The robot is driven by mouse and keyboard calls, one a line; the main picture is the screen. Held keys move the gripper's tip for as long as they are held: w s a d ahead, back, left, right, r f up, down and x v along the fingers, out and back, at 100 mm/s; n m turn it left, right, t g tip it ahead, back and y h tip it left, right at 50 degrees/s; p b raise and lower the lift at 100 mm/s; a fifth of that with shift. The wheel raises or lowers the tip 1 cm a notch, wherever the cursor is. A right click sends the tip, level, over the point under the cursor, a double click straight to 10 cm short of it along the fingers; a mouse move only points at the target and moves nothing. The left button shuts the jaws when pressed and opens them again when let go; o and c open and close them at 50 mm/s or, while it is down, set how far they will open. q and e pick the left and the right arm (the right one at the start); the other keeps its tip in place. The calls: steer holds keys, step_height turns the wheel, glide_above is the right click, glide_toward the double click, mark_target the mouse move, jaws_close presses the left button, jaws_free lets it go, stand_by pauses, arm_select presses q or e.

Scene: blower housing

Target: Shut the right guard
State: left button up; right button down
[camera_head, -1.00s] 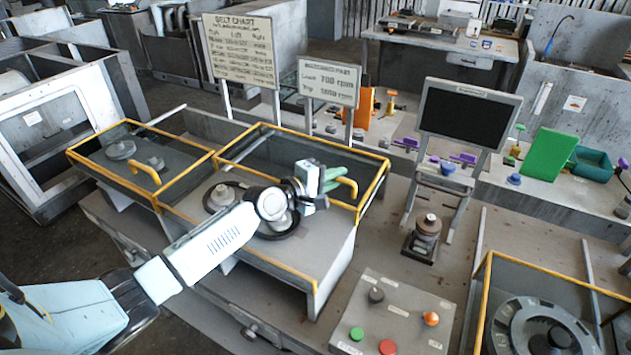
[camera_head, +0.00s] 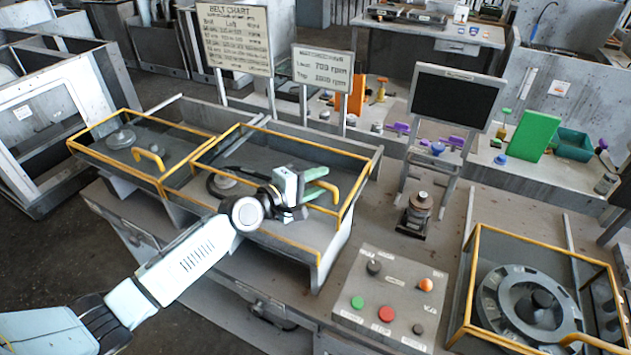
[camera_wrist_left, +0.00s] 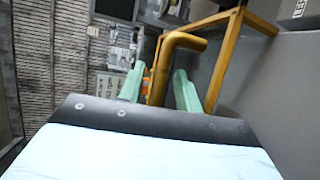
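The right guard (camera_head: 357,193) is a clear panel in a yellow frame over the right bay of the grey housing (camera_head: 284,262), and it looks tilted. Its yellow handle (camera_head: 333,187) is a bent bar. My left gripper (camera_head: 315,183) is at this handle, its green fingers pointing right. In the left wrist view the handle (camera_wrist_left: 157,75) stands between the two open fingers (camera_wrist_left: 158,88), with a gap visible on both sides. The left guard (camera_head: 160,179) lies beside it over the left bay. My right gripper is not in view.
A control panel (camera_head: 405,292) with coloured buttons stands right of the housing. A dark monitor (camera_head: 452,101) and two sign boards (camera_head: 325,72) rise behind. A third yellow-framed cover (camera_head: 471,285) stands over a round wheel at the lower right.

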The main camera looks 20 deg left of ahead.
arm_select(q)
steer(key=shift+s+a, duration=0.25)
steer(key=shift+s, duration=0.15)
steer(key=v, duration=1.2)
steer(key=shift+s+b, duration=0.25)
steer(key=shift+b, duration=0.1)
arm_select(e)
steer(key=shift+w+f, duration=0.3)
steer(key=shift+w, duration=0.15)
arm_select(q)
steer(key=shift+a+r, duration=0.1)
steer(key=shift+r, duration=0.05)
